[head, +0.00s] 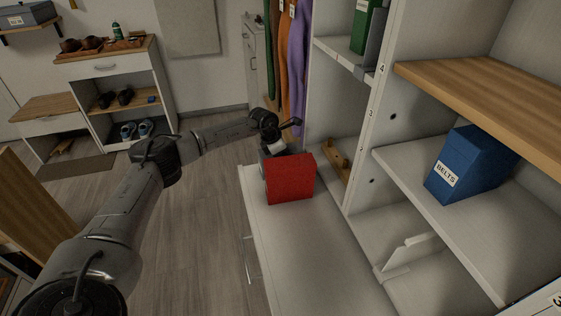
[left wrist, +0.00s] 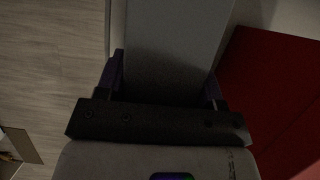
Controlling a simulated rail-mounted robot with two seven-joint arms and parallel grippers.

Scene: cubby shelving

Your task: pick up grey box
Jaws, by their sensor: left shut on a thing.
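The grey box (left wrist: 175,40) fills the upper middle of the left wrist view, between the two fingers of my left gripper (left wrist: 165,85). The fingers are shut on it. In the head view my left gripper (head: 272,141) is just behind the red box, over the far end of the white cabinet top. The grey box is mostly hidden there by the red box and the gripper, and I cannot tell whether it touches the surface. My right gripper is not in view.
The red box (head: 290,180) stands on the white cabinet top (head: 305,245), close beside the grey box; it also shows in the left wrist view (left wrist: 268,85). Cubby shelving rises at right, with a blue belts box (head: 467,165). The near cabinet top is clear.

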